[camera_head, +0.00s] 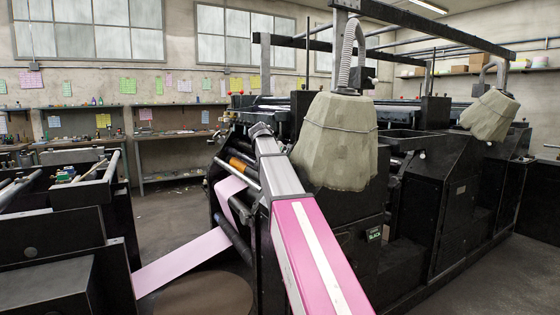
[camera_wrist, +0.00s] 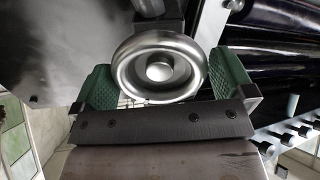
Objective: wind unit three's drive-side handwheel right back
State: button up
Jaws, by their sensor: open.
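A round silver handwheel (camera_wrist: 160,73) with a raised centre hub fills the upper middle of the wrist view. My gripper (camera_wrist: 160,85) is open, with one green ridged pad to the left of the wheel and one to the right. The wheel's rim sits between the pads. It looks close to the right pad, but I cannot tell whether it touches. No unit number is readable.
Dark rollers (camera_wrist: 275,50) and a row of knobs on a metal bar (camera_wrist: 290,130) lie right of the gripper. A pink web (camera_head: 185,262) runs low at the press's left. A beige covered hood (camera_head: 338,140) stands beside my arm. Floor is open at left-centre.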

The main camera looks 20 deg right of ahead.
jog(key=shift+d+f, duration=0.1)
jog(key=shift+c, duration=0.3)
jog(key=c, duration=0.6)
jog(key=shift+n, duration=0.3)
jog(key=shift+w+n, duration=0.1)
jog(key=shift+n, duration=2.6)
jog(key=o, duration=0.7)
jog(key=shift+c, duration=0.2)
